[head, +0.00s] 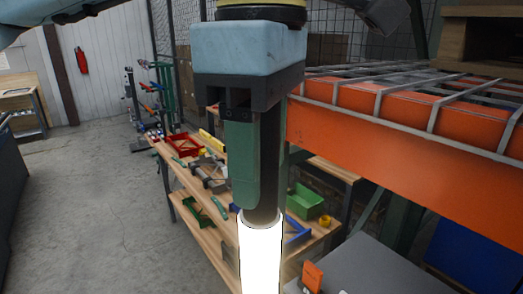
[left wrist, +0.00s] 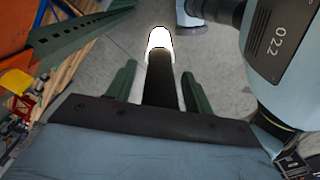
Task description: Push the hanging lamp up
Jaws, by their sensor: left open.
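The hanging lamp (head: 260,252) is a bright white glowing cylinder with a dark stem above it, near the bottom centre of the head view. My left gripper (head: 260,200) points down right above the glowing part, its green fingers beside the dark stem. In the left wrist view, the lamp (left wrist: 160,42) glows beyond the fingertips, and its dark stem runs between the open fingers of my left gripper (left wrist: 158,76). Gaps show on both sides of the stem there. The lamp's upper attachment is hidden by the gripper. My right gripper is not in view.
An orange rack beam with a wire shelf (head: 400,125) stands close on the right. A wooden workbench (head: 180,180) with tools and coloured bins is behind the lamp. A grey surface (head: 375,265) lies low at right. Open concrete floor (head: 85,200) is at left.

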